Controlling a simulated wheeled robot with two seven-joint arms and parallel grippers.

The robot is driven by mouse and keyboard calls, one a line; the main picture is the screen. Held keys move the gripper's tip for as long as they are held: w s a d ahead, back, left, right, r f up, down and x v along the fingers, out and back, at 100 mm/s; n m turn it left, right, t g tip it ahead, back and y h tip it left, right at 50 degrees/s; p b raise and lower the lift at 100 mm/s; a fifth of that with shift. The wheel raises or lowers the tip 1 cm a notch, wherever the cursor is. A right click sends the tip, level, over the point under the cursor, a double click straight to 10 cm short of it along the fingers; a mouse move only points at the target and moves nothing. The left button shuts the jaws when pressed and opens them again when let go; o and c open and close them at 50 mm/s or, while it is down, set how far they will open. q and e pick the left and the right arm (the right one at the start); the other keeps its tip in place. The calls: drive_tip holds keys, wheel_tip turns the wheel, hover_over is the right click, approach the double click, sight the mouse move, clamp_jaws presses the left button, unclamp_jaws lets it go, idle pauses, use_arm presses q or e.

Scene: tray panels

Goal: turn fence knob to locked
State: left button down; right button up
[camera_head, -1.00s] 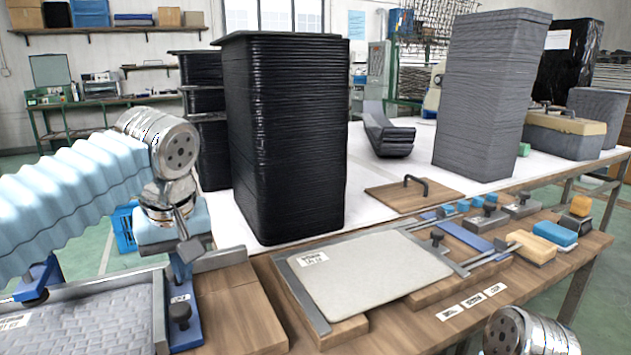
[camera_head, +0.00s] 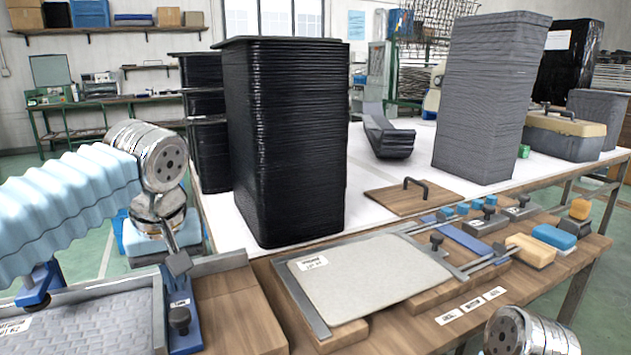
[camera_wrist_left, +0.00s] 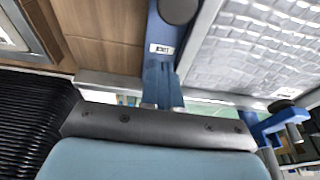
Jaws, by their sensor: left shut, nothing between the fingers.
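In the left wrist view the dark knob (camera_wrist_left: 178,9) shows at the top edge, above a small white label on the blue bracket (camera_wrist_left: 162,62). The label's words are too small to read. My left gripper (camera_head: 178,263) is shut and empty, above and behind the knob and apart from it in the head view. Its tips show in the left wrist view (camera_wrist_left: 162,106) near the bracket's far end.
A grey-white panel (camera_head: 370,285) lies on a wooden fixture to the right, with sliding rods and small knobs beyond. A tall black stack (camera_head: 285,140) stands behind. A bare wooden block (camera_head: 240,315) lies right of the bracket. Part of my right arm shows at bottom right.

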use_arm(q)
drive_tip(key=shift+s+a+r+p, duration=0.1)
drive_tip(key=shift+a+p, duration=0.2)
drive_tip(key=shift+a, duration=0.3)
drive_tip(key=shift+s, duration=0.25)
idle(0.3)
drive_tip(key=p+v, duration=0.2)
drive_tip(key=v, duration=0.1)
drive_tip(key=shift+w+a+p, duration=0.15)
drive_tip(key=shift+w+p, duration=0.1)
drive_tip(key=shift+p, duration=0.15)
drive_tip(key=shift+r, duration=0.35)
wheel_tip(320, 180, up, 2)
drive_tip(key=shift+r, duration=0.15)
